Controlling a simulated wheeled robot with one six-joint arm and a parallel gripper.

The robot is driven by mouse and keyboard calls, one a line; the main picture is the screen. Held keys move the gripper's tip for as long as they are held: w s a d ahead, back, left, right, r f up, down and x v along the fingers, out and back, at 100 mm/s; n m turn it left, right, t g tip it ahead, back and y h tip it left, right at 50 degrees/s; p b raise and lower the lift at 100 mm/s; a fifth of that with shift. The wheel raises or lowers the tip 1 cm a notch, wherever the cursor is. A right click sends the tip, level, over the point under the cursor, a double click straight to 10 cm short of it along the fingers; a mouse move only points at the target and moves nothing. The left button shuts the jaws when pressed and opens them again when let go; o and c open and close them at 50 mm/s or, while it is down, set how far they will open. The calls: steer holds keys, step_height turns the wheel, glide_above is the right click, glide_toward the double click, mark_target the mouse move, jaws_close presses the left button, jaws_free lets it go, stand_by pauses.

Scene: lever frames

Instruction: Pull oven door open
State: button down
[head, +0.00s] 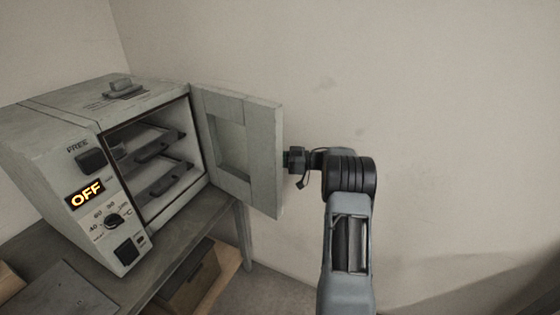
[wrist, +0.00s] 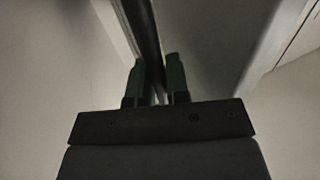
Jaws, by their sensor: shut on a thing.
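The oven (head: 75,180) is a grey box on a table at the left of the head view. Its door (head: 266,160) stands wide open, swung out to the right on the hinge side, with a recessed window in it. Two racks (head: 165,175) show inside the oven. My gripper (head: 287,160) is at the door's outer edge, with the arm to its right. In the wrist view its two green fingers (wrist: 160,80) are closed about a dark bar (wrist: 146,35), which seems to be the door handle. The handle is hidden behind the door in the head view.
The oven's panel display (head: 86,194) reads OFF, with a knob (head: 114,221) below it. A dark table (head: 180,255) carries the oven, with a box (head: 190,282) under it. A bare wall (head: 420,90) stands behind the arm. Floor shows right of the table.

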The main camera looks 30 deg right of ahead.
steer(key=shift+a+r, duration=0.1)
steer(key=shift+r, duration=0.05)
steer(key=c, duration=1.5)
jaws_free()
steer(key=shift+c, duration=0.2)
steer(key=shift+o, duration=1.4)
steer(key=shift+w+a, duration=0.1)
steer(key=shift+a, duration=0.1)
steer(key=shift+o, duration=0.7)
steer(key=shift+d, duration=0.25)
steer(key=b+v, duration=0.1)
steer(key=v, duration=0.6)
steer(key=shift+s+d, duration=0.2)
steer(key=shift+s, duration=0.1)
